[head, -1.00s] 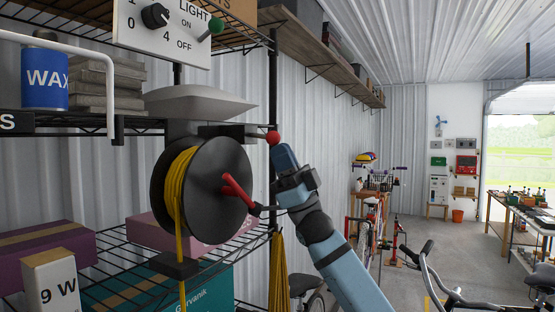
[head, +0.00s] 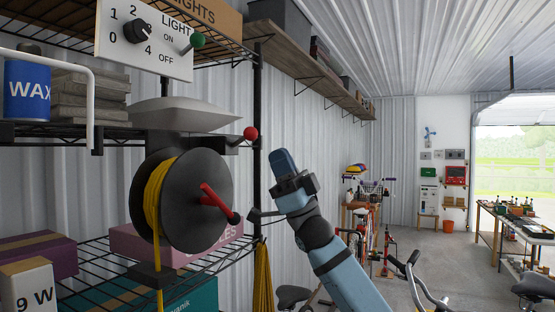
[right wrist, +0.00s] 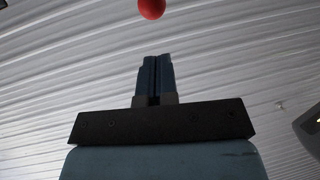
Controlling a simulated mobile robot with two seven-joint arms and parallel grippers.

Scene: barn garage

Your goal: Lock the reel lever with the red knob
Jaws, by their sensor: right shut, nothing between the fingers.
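The red knob (head: 250,133) is a ball at the end of a short black lever (head: 228,141) above the reel. In the head view the lever slants slightly up to the right. The reel (head: 203,190) is a black disc with yellow cord (head: 160,192) and a separate red crank handle (head: 214,199). My right gripper (head: 283,158) is right of and below the knob in the head view, apart from it, shut and empty. In the right wrist view the shut fingers (right wrist: 155,62) point toward the red knob (right wrist: 151,8), with a gap between. My left gripper is out of view.
A panel (head: 145,40) with a dial and green-tipped switch hangs above the reel. A wire shelf with a black post (head: 257,90) stands behind. A blue WAX can (head: 28,95) and boxes sit left. Bicycles (head: 375,220) and a workbench (head: 515,222) are right.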

